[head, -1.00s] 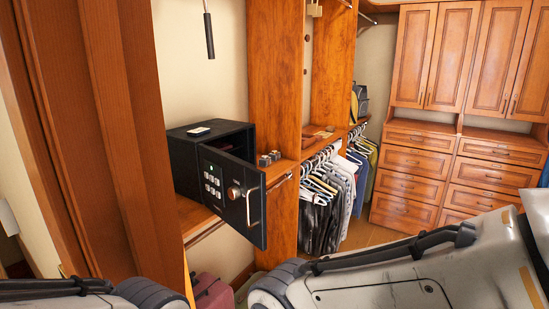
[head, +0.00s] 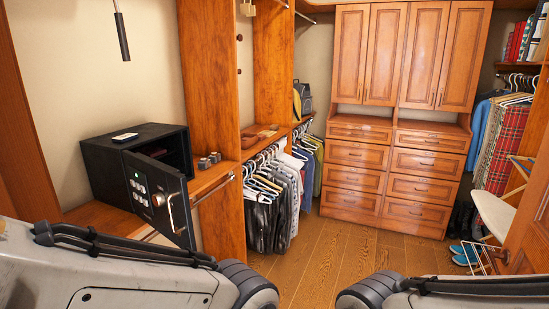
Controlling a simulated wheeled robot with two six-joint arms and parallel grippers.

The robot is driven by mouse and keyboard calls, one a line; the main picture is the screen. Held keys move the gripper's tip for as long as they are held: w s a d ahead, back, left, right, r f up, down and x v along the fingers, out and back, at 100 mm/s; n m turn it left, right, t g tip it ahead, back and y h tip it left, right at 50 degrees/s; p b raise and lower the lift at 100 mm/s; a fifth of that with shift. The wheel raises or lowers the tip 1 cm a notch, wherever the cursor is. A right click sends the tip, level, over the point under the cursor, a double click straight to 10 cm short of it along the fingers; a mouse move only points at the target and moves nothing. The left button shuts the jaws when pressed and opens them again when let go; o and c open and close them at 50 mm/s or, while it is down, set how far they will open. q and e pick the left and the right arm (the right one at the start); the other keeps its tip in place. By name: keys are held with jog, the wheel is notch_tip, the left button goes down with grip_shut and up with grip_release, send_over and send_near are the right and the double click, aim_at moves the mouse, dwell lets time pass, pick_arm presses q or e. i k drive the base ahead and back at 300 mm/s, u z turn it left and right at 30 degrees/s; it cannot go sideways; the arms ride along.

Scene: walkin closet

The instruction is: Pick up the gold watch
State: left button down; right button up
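I cannot make out a gold watch in the head view. A black safe (head: 110,172) stands on a wooden shelf at the left. Its door (head: 160,200), with a keypad, dial and handle, is ajar, and the inside is mostly dark. Small grey objects (head: 208,160) sit on the shelf just right of the safe, too small to identify. A flat, white-topped object (head: 125,136) lies on the safe. Parts of both my arms cross the bottom of the view. Neither gripper is in view.
Hanging clothes (head: 275,200) fill the rail right of the safe. A drawer cabinet (head: 385,175) stands at the back. An ironing board (head: 495,213) and blue shoes (head: 465,253) are at the right. The wooden floor (head: 335,262) is clear in the middle.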

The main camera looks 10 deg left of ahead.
aim_at(214, 157)
jog(key=z, duration=0.2)
jog(key=i, duration=3.75)
jog(key=u, duration=3.1)
